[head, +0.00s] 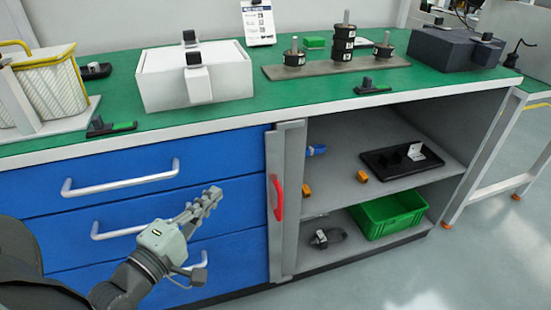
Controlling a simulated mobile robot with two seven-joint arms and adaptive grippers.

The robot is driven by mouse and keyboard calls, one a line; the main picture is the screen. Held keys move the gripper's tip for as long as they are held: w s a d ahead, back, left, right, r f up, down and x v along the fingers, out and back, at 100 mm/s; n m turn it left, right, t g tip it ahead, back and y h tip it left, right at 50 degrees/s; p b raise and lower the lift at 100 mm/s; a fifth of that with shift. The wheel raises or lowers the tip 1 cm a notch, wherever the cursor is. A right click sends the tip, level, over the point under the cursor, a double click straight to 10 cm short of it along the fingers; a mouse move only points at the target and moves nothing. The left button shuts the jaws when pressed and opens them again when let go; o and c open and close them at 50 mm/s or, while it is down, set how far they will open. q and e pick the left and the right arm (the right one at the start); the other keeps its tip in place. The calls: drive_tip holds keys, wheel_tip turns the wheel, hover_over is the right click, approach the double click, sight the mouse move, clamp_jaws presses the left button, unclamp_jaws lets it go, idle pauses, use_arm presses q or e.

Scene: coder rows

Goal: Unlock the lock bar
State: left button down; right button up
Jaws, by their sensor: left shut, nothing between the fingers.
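The lock bar (288,235) is a grey upright bar between the blue drawers and the open shelf bay of the workbench. A red handle (278,200) sits on its left part, roughly upright. My left gripper (213,192) is in front of the blue drawers, to the left of the red handle and apart from it. Its fingers are closed together with nothing between them, pointing up and right. My right gripper is out of view.
Silver handles (120,178) stick out from the blue drawers. The open bay holds a black tray (430,162) and a green crate (410,205). On the green worktop stand a white box (160,85) and a grey board with black discs on pegs. Floor at right is clear.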

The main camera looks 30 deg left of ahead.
use_arm(q)
drive_tip(key=shift+s+r, duration=0.1)
drive_tip(key=shift+r, duration=0.1)
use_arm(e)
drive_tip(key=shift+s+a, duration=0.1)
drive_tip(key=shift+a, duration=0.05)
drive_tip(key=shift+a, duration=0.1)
use_arm(q)
drive_tip(key=p, duration=0.1)
approach(265, 154)
drive_tip(key=w+a, duration=0.3)
drive_tip(key=shift+w+a+f, duration=0.2)
drive_tip(key=shift+w+f, duration=0.05)
drive_tip(key=shift+w, duration=0.1)
drive_tip(key=shift+w+d+p, duration=0.35)
drive_tip(key=shift+w+d, duration=0.45)
drive_tip(key=shift+d, duration=0.05)
drive_tip(key=shift+w+d+f, duration=0.1)
drive_tip(key=shift+w+d, duration=0.3)
drive_tip(key=shift+w, duration=0.05)
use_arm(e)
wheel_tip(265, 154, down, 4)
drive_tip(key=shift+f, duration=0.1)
use_arm(q)
drive_tip(key=shift+w, duration=0.1)
